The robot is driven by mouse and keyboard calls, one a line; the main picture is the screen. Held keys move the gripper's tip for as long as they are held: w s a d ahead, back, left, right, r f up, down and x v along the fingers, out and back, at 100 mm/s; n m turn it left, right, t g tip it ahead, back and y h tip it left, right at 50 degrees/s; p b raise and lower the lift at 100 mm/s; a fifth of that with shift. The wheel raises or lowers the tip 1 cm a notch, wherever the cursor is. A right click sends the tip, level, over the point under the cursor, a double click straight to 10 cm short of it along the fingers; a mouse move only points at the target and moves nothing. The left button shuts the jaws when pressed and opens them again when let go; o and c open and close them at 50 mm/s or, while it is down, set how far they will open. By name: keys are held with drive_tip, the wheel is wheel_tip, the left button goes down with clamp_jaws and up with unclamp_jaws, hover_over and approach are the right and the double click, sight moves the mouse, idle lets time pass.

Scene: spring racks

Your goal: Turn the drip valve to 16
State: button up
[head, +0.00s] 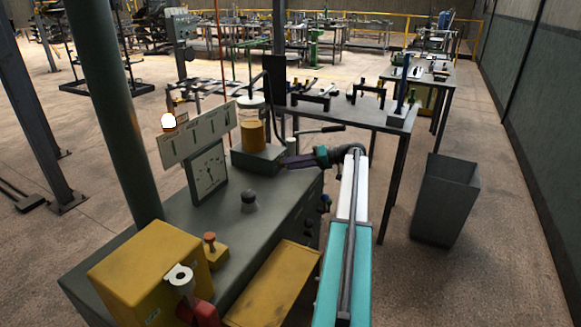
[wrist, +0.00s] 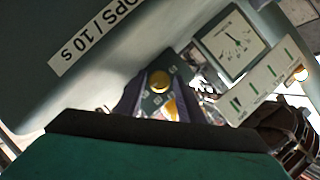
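In the wrist view a round yellow knob (wrist: 160,81), apparently the drip valve, sits on a dark plate with small markings too blurred to read. A label ending "OPS / 10 S" (wrist: 88,32) is on the pale green surface at the upper left. My gripper (wrist: 160,98) shows as two dark fingers apart, one each side of the knob in the picture. I cannot tell whether they touch it. In the head view my gripper (head: 286,162) is beside the base of a glass jar (head: 253,125) of amber liquid. The knob cannot be made out there.
A gauge (head: 207,171) and a panel with green bars (head: 196,134) stand left of the jar on the grey-green cabinet (head: 150,235). A black-knobbed lever (head: 249,199) and a yellow box (head: 145,275) are nearer. A workbench (head: 345,113) and grey bin (head: 446,198) are right.

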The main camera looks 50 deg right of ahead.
drive_tip(key=shift+d, duration=0.15)
drive_tip(key=shift+s+d+r, duration=0.25)
drive_tip(key=shift+s+d, duration=0.1)
drive_tip(key=shift+s, duration=0.15)
drive_tip(key=v, duration=1.2)
drive_tip(key=shift+s+b, duration=0.2)
drive_tip(key=shift+b, duration=0.2)
